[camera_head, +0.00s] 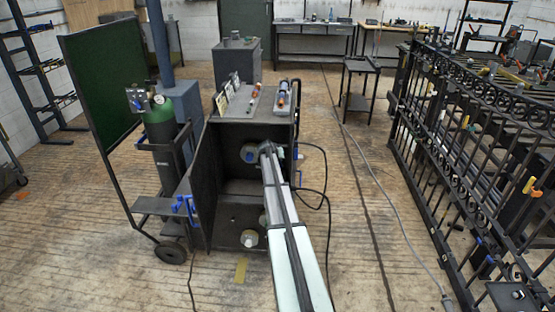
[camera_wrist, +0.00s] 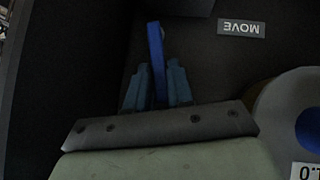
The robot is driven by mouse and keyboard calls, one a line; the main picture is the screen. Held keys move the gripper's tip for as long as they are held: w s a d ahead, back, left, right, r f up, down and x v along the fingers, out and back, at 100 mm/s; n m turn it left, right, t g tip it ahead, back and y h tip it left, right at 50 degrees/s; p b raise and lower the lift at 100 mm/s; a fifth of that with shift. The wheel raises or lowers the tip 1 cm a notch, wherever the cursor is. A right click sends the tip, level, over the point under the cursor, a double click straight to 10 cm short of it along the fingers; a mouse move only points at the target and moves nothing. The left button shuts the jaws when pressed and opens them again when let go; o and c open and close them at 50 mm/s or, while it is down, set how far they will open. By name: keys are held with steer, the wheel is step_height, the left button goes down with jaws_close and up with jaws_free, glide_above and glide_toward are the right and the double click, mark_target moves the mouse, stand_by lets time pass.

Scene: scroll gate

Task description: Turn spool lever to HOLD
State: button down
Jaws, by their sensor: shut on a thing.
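The spool lever (camera_wrist: 156,50) is a narrow blue bar in the wrist view, standing upright in the picture between the two blue-grey fingers of my gripper (camera_wrist: 158,84). The fingers are shut on it. A MOVE label (camera_wrist: 241,27), upside down in this view, is on the dark panel to the right of the lever. No HOLD label can be read. In the head view my arm reaches into the open dark cabinet (camera_head: 228,215), and the lever and fingertips are hidden there.
A pale round spool (camera_wrist: 285,110) with a blue centre is close at the gripper's right. Pale round parts (camera_head: 249,238) show inside the cabinet. Its open door (camera_head: 200,190) with blue handles stands left. A green gas cylinder (camera_head: 160,140) is beyond it; a black iron gate (camera_head: 470,150) is right.

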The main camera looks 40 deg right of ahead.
steer(key=shift+s+d+r+m+t+y, duration=0.1)
steer(key=shift+s+d+m+t+y, duration=0.25)
steer(key=shift+y, duration=0.25)
steer(key=c, duration=1.1)
jaws_free()
steer(key=shift+a, duration=0.1)
steer(key=v, duration=1.3)
steer(key=shift+s+a+r, duration=0.2)
steer(key=shift+a, duration=0.05)
